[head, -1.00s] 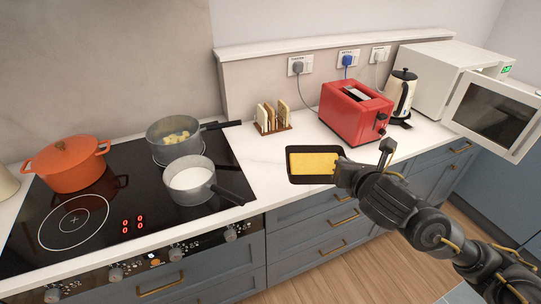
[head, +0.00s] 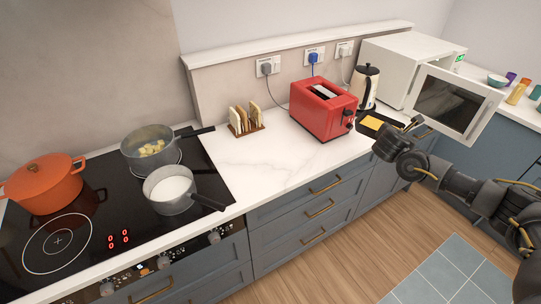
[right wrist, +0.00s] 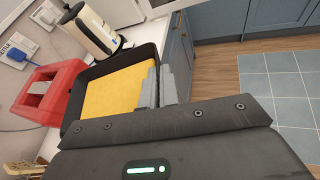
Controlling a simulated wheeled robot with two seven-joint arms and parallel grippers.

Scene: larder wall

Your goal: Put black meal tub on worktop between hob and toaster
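The black meal tub (head: 361,127) is a shallow black tray with yellow food in it. It is at the front right of the red toaster (head: 323,109), in front of the kettle. In the right wrist view the tub (right wrist: 70,112) fills the middle left. My right gripper (head: 413,125) is shut on its near rim; the grey fingers show in the right wrist view (right wrist: 160,84). I cannot tell whether the tub touches the worktop. The black hob (head: 95,238) is at left. Bare worktop (head: 255,160) lies between hob and toaster. My left gripper is out of view.
A toast rack (head: 246,122) stands at the back of that worktop stretch. A saucepan (head: 170,190) has its handle pointing toward the bare worktop. The kettle (head: 365,88) and a microwave with its door (head: 452,103) open are close to the tub at right.

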